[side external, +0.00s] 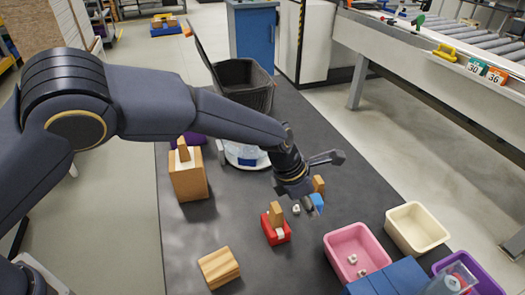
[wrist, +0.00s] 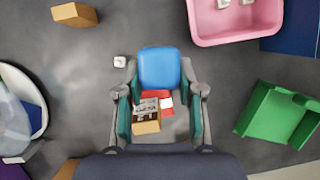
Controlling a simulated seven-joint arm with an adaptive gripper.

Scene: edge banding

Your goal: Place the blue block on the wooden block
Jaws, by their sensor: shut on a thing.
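My gripper (side external: 312,201) is shut on the blue block (side external: 318,203), above the dark mat. The wrist view shows the blue block (wrist: 158,68) between the tips of my gripper (wrist: 159,88). One wooden block (side external: 318,184) stands just behind it in the side view; a wooden block also shows at the top left of the wrist view (wrist: 75,14). Another wooden piece (side external: 276,213) stands on a red block (side external: 275,233), left of my gripper. A striped wooden block (side external: 219,267) lies at the front left. The pictures do not settle which one the task names.
A small white piece (side external: 296,208) lies on the mat near my gripper. A pink bin (side external: 355,252) and a cream bin (side external: 417,228) stand to the right. A tall wooden box (side external: 188,178) and a dark waste bin (side external: 244,84) stand behind. A green thing (wrist: 278,113) shows in the wrist view.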

